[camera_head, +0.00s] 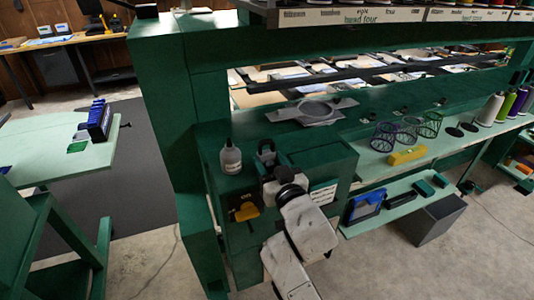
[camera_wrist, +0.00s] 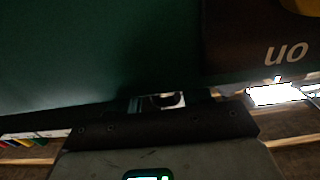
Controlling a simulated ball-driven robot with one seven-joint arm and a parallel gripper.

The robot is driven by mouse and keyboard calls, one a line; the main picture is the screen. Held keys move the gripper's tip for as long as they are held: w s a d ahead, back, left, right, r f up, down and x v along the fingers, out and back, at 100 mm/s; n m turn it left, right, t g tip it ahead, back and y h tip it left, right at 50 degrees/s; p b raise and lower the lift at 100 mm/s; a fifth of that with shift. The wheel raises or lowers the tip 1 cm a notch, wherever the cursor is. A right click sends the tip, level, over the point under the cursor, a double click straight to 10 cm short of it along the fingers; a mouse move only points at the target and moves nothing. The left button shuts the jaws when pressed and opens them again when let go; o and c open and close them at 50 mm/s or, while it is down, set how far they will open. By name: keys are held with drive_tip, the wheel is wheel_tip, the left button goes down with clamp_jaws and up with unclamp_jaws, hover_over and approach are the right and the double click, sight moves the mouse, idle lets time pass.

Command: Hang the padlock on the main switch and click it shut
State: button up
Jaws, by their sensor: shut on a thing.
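The dark padlock (camera_head: 267,152) shows in the head view with its looped shackle upward, at the front left of the green cabinet's top. My gripper (camera_head: 270,175) is shut on it; the jaws and lower part of the lock are largely hidden by my wrist. The main switch (camera_head: 247,212) has a yellow-orange handle on a dark plate on the cabinet front, left of and below my gripper. In the wrist view, its plate (camera_wrist: 285,45) appears upside down at upper right, with the lettering "on". My gripper (camera_wrist: 160,102) shows small there, and no lock is clear.
A grey bottle (camera_head: 230,158) stands left of the padlock, close to my gripper. The green cabinet (camera_head: 318,158) lies right of it.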

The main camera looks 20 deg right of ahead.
sight(267, 142)
drive_tip(key=shift+r+p, duration=2.1)
drive_tip(key=shift+r, duration=0.5)
drive_tip(key=shift+f, duration=0.2)
